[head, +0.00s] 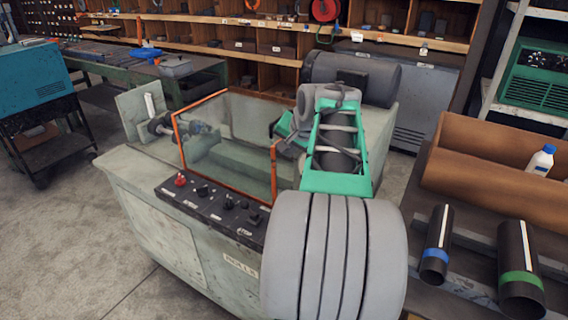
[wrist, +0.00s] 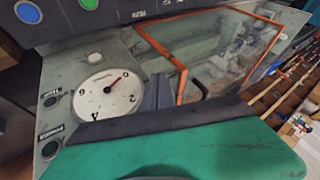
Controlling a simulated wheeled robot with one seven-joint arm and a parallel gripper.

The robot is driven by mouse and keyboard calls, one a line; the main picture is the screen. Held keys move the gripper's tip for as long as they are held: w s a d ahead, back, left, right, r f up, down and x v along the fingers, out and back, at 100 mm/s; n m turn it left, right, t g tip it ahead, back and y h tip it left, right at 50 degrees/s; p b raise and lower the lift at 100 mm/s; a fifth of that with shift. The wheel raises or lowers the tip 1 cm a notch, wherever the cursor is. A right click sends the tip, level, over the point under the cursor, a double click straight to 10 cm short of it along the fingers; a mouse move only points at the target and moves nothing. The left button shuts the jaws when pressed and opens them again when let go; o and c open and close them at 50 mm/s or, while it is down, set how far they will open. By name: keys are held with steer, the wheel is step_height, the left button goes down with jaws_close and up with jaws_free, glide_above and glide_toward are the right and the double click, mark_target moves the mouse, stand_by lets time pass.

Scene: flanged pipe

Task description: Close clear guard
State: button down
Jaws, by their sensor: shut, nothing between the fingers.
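The clear guard (head: 225,150) has an orange frame and stands over the bed of the pale green machine (head: 150,215). Its lower front edge lies close behind the dark control panel (head: 210,205). In the wrist view the guard (wrist: 225,55) fills the upper right, with its orange edge running close to my fingers. My gripper (wrist: 160,93) is shut and empty there. In the head view my gripper (head: 276,128) is by the guard's right side, partly hidden by my arm. I cannot tell if it touches the frame.
A white numbered dial (wrist: 107,92) sits beside my fingers in the wrist view. A dark motor (head: 350,75) is behind my arm. Pipes (head: 520,265) lie on a rack at the right. Open floor (head: 50,225) is at the left.

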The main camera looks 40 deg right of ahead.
steer(key=x, duration=0.9)
steer(key=shift+p, duration=0.3)
steer(key=shift+w+a, duration=0.1)
